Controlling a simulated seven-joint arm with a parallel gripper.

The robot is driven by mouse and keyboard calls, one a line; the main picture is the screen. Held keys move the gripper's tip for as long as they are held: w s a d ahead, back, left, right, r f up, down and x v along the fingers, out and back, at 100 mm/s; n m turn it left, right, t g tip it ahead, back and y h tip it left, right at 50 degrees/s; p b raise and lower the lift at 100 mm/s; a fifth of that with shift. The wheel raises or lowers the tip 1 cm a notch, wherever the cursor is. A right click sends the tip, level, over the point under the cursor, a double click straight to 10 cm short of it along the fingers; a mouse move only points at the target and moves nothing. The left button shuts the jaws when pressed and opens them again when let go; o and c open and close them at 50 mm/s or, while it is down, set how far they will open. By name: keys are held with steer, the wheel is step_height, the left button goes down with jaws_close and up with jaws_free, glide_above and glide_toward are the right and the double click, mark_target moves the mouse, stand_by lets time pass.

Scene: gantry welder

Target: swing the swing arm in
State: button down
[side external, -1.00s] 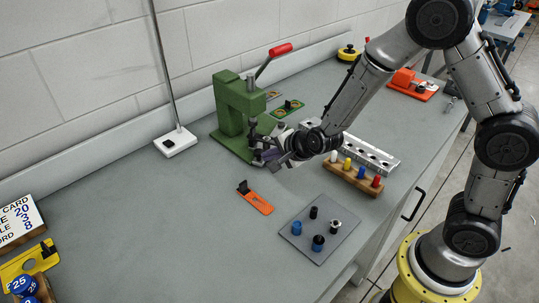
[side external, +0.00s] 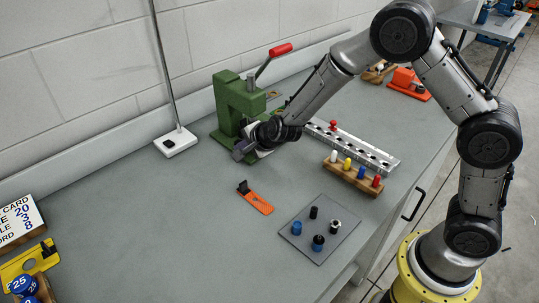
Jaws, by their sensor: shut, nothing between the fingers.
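The green press (side external: 231,100) stands at the back of the bench, with a raised lever ending in a red grip (side external: 281,50). My gripper (side external: 242,152) is low at the front of the press, close to its base, shut and empty. My wrist covers the lower right of the press, and I cannot tell whether the fingers touch anything there. An orange bar (side external: 258,202) with a black upright piece at its far end lies flat in front, apart from my gripper. I cannot tell for certain which part is the swing arm.
A metal rail (side external: 372,154) with holes and a red knob (side external: 333,125) lies right of my wrist. A wooden block (side external: 352,178) with coloured pegs and a grey plate (side external: 345,215) with small cylinders stand in front. A white stand base (side external: 176,142) is left. The bench's left middle is clear.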

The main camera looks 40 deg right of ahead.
steer(key=s, duration=0.1)
steer(key=s+a, duration=0.2)
steer(key=s, duration=0.1)
steer(key=shift+s+a+r, duration=0.1)
steer(key=shift+r, duration=0.25)
steer(key=s+a+r, duration=0.3)
steer(key=s+r, duration=0.3)
steer(key=d+r+m+t, duration=0.1)
steer(key=d+r+t, duration=0.1)
steer(key=d+r, duration=0.6)
steer(key=s+r+n+t+y, duration=0.1)
steer(key=s+r+n, duration=0.2)
steer(key=r, duration=0.2)
steer(key=s+r+n+y, duration=0.1)
steer(key=s+r+n, duration=0.2)
steer(key=r, duration=0.3)
steer(key=s+d+f+n+g, duration=0.2)
steer(key=s+n, duration=0.4)
steer(key=s, duration=0.4)
steer(key=s+d+f+n+g+h, duration=0.1)
steer(key=s+d+f+n+g, duration=0.2)
steer(key=s+f+n, duration=0.3)
steer(key=s+n+g, duration=0.1)
steer(key=s, duration=0.4)
steer(key=shift+f+n+g+h, duration=0.3)
steer(key=shift+f+g, duration=0.05)
steer(key=shift+g, duration=0.05)
